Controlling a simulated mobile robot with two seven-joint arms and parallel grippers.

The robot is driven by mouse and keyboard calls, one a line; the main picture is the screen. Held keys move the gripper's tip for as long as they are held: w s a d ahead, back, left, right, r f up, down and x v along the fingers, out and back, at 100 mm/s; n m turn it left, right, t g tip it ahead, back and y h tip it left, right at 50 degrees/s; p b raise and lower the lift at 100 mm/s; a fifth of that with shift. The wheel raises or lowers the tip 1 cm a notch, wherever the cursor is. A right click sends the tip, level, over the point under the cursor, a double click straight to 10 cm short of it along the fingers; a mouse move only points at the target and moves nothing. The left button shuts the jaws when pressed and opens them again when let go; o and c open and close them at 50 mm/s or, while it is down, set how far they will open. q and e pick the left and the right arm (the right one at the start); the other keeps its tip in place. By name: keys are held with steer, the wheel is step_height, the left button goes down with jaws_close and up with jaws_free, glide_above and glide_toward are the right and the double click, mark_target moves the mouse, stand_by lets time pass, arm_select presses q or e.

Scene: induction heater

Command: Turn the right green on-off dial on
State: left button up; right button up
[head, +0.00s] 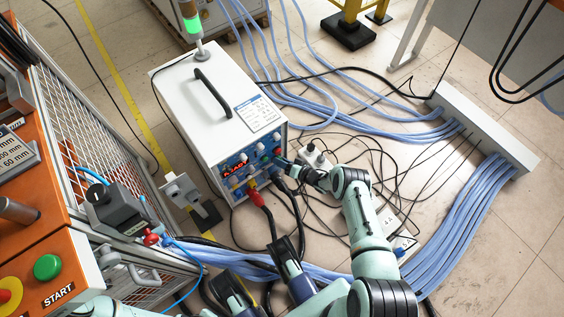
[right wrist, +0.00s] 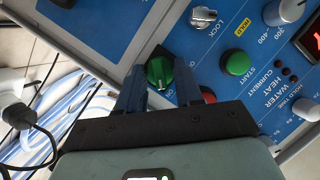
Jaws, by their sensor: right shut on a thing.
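The green on-off dial (right wrist: 160,70) sits on a dark plate on the blue control panel. My right gripper (right wrist: 160,77) is shut on it, one finger on each side, in the right wrist view. The small lettering beside the dial is partly covered, so I cannot tell its setting. In the head view my right gripper (head: 283,163) reaches the right edge of the front panel of the white induction heater (head: 205,95) and hides part of it. My left gripper (head: 262,268) is in the lower middle, fingers apart and empty, away from the heater.
A green START button (right wrist: 237,62), a red button (right wrist: 208,95) and a LOCK knob (right wrist: 203,17) are near the dial. Blue hoses (head: 400,125) and black cables lie on the floor at right. An orange console (head: 35,225) stands at left.

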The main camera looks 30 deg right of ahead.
steer(key=shift+w+r, duration=0.1)
steer(key=shift+w, duration=0.05)
steer(key=o, duration=1)
